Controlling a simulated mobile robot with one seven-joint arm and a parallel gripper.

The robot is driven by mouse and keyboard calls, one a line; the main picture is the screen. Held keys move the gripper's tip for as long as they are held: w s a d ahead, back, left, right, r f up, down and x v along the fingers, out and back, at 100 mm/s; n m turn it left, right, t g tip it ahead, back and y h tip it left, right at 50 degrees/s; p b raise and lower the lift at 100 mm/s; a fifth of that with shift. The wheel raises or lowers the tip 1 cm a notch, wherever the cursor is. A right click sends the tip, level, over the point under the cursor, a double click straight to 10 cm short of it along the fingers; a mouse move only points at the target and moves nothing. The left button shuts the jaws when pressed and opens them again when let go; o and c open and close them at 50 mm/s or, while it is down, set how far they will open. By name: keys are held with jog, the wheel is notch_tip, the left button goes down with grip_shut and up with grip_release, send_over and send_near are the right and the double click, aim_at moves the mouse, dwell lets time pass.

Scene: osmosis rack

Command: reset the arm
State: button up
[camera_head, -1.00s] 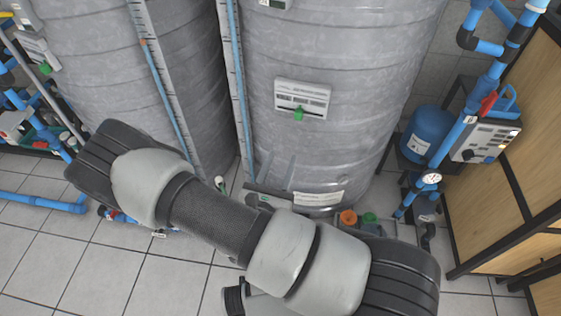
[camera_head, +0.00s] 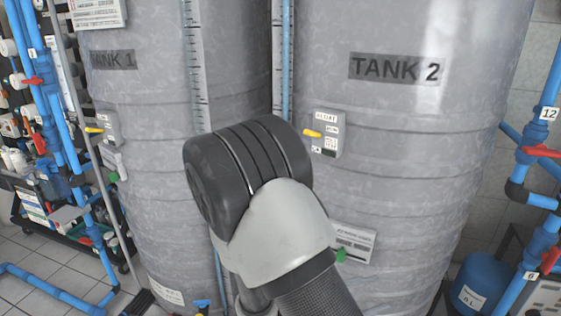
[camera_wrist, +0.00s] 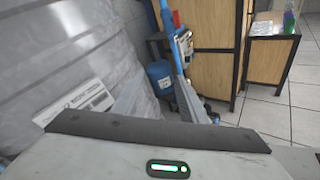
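My arm (camera_head: 265,205) rises from the bottom of the head view. It is bent at a dark, ribbed joint in front of the two grey tanks. The hand end of the arm is not seen in the head view. In the wrist view, a pale housing of mine with a dark edge and a lit green light fills the bottom. No fingers can be made out there, so the opening of my gripper and anything in it are hidden.
Tank 1 (camera_head: 145,195) and tank 2 (camera_head: 430,150) stand close in front. Blue pipes with red valves (camera_head: 540,152) run at both sides. A blue vessel (camera_wrist: 159,78) and wooden cabinets (camera_wrist: 206,72) stand right of a tank. Tiled floor (camera_wrist: 268,115) is open at right.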

jog(key=s+a+r+m+g+y, duration=0.1)
jog(key=s+r+m+g+y, duration=0.4)
jog(key=s+r+m+y, duration=0.75)
jog(key=a+r+m+t+y+p, duration=0.1)
jog(key=a+r+m+t+p, duration=0.1)
jog(key=r+p, duration=0.6)
jog(key=w+a+r+m+t+y+p, duration=0.1)
jog(key=a+r+m+t+p, duration=0.1)
jog(key=r+p, duration=0.7)
notch_tip(320, 180, up, 6)
jog(key=shift+a+r+t, duration=0.1)
jog(key=shift+a+t, duration=0.2)
jog(key=shift+t, duration=0.2)
jog(key=shift+m, duration=0.25)
